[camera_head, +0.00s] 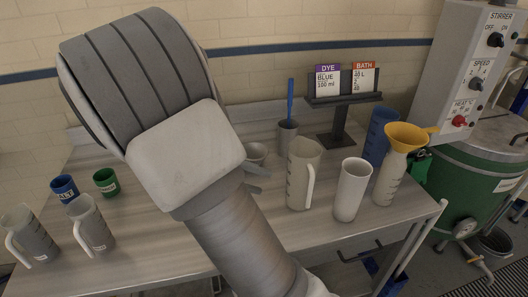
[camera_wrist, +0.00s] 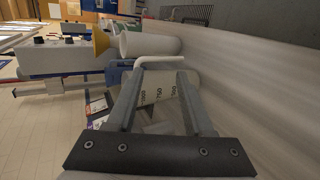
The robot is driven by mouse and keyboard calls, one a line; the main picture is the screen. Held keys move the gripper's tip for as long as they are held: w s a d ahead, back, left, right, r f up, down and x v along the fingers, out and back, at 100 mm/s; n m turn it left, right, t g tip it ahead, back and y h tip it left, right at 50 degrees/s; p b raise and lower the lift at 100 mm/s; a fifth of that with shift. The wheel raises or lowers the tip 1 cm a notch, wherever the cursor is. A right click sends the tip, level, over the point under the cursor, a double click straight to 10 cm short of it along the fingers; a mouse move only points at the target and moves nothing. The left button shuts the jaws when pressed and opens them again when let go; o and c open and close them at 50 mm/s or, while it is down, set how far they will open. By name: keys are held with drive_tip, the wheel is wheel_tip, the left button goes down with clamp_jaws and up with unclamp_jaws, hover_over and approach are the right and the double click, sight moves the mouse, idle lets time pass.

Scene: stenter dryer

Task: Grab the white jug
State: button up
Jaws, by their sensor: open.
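A whitish jug (camera_head: 303,172) with dark graduation marks and a side handle stands upright on the steel table, right of centre in the head view. My gripper (camera_head: 258,180) is just left of it, partly hidden behind my own arm. In the wrist view, my gripper (camera_wrist: 159,76) is open, and the jug (camera_wrist: 160,97) shows between and beyond its fingers, with printed numbers and its handle toward the top. I cannot tell whether the fingers touch it.
A plain white cylindrical vessel (camera_head: 351,190) stands close right of the jug, then a vessel with a yellow funnel (camera_head: 407,137) and a blue jug (camera_head: 381,135). A card stand (camera_head: 339,120) and a grey cup (camera_head: 287,134) are behind. Two jugs stand at left.

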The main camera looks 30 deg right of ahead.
sight(308, 169)
drive_tip(key=d+f+h+p, duration=0.1)
drive_tip(key=d, duration=0.4)
drive_tip(key=d+f+h, duration=0.1)
drive_tip(key=d, duration=0.4)
drive_tip(key=d+f+h+p, duration=0.1)
drive_tip(key=d, duration=0.5)
drive_tip(key=shift+s+h+p, duration=0.1)
drive_tip(key=shift+h+p, duration=0.2)
drive_tip(key=shift+h, duration=0.1)
drive_tip(key=shift+a, duration=0.1)
clamp_jaws()
drive_tip(key=shift+t, duration=0.3)
idle(0.6)
